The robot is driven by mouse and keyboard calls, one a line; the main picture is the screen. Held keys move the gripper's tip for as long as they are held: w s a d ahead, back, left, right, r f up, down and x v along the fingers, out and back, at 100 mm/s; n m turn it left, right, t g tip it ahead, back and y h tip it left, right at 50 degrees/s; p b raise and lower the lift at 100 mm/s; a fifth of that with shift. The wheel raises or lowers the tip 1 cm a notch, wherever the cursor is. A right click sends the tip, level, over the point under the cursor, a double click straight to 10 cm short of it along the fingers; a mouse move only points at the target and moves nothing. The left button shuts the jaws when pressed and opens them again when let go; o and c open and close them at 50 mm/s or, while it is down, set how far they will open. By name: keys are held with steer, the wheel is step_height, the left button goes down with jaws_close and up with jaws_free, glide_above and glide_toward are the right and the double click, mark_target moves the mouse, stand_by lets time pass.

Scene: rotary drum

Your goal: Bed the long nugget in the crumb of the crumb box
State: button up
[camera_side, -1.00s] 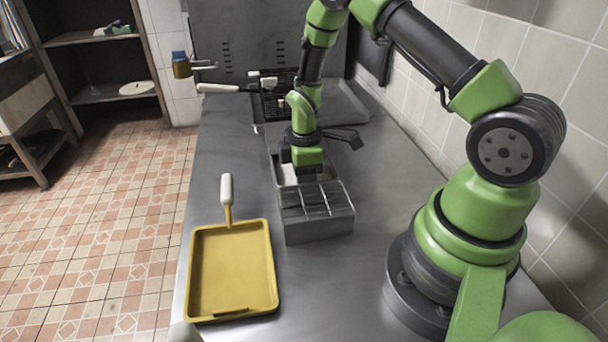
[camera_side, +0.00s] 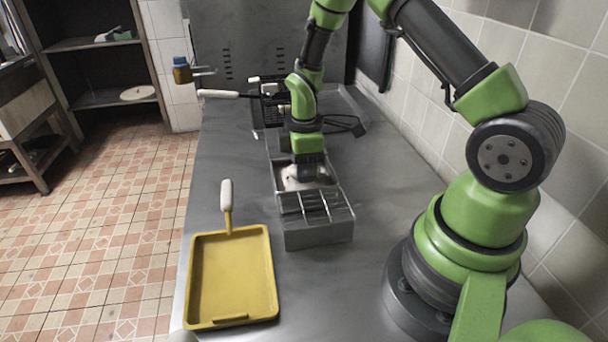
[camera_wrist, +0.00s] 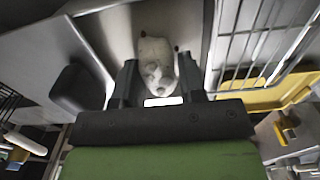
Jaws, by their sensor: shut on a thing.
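The long nugget (camera_wrist: 157,62) is pale and rounded in the wrist view, lying lengthwise between the two dark fingers of my gripper (camera_wrist: 156,84). My gripper is shut on it. In the side view my gripper (camera_side: 304,172) points down over the grey metal crumb box (camera_side: 318,233), just behind its wire-barred near part. A pale lump (camera_side: 300,179) shows under my fingertips there; I cannot tell how much of it is nugget and how much crumb. Whether the nugget touches the crumb is not clear.
A dark wire basket (camera_side: 268,108) with a pale handle (camera_side: 218,93) lies behind. Metal bars (camera_wrist: 262,45) flank my gripper on the right in the wrist view. The counter right of the box is clear.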

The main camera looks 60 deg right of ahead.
steer(key=shift+r, duration=0.65)
steer(key=shift+r, duration=2.65)
